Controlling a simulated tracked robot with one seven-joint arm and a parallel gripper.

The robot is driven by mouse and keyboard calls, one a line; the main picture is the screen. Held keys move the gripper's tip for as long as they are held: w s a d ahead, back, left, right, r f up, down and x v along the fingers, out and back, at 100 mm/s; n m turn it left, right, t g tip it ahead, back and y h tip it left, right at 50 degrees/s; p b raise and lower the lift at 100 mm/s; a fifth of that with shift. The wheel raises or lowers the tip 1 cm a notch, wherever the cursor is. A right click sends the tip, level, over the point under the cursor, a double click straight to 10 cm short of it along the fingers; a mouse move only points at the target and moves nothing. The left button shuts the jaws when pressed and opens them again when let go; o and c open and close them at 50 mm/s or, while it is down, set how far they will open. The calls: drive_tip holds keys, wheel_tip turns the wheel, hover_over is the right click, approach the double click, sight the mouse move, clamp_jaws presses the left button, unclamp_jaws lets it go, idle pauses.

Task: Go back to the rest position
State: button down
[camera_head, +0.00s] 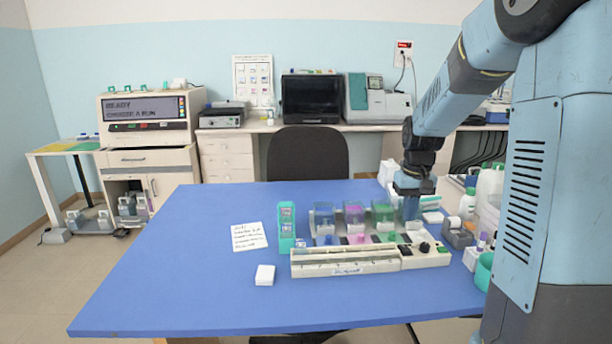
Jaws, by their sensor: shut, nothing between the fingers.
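My gripper (411,208) points down at the right end of the row of staining jars, on the far side of the staining unit. It is shut, and its fingertips are partly hidden behind the unit and jars. My arm reaches down to it from the upper right. The jars hold blue (324,216), magenta (353,213) and green (382,213) contents. In front of them is a long cream staining unit (345,268) with a dark knob at its right end. A teal slide holder (287,228) stands at the left of the jars.
A written sheet (249,237) and a small white block (265,275) lie on the blue table (180,270). Bottles (488,185), a grey rack (457,232) and a teal cup (484,270) crowd the right edge. The table's left half is mostly clear. A black chair (308,152) stands behind.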

drive_tip(key=s+a+r+t, duration=0.1)
drive_tip(key=s+r, duration=0.3)
drive_tip(key=s, duration=0.4)
drive_tip(key=s+a+r+t, duration=0.2)
drive_tip(key=s+a+r, duration=0.1)
drive_tip(key=s, duration=0.6)
drive_tip(key=s+a+r+t, duration=0.2)
drive_tip(key=s+r, duration=0.3)
drive_tip(key=s, duration=0.3)
drive_tip(key=shift+s+a, duration=0.3)
drive_tip(key=shift+s, duration=0.1)
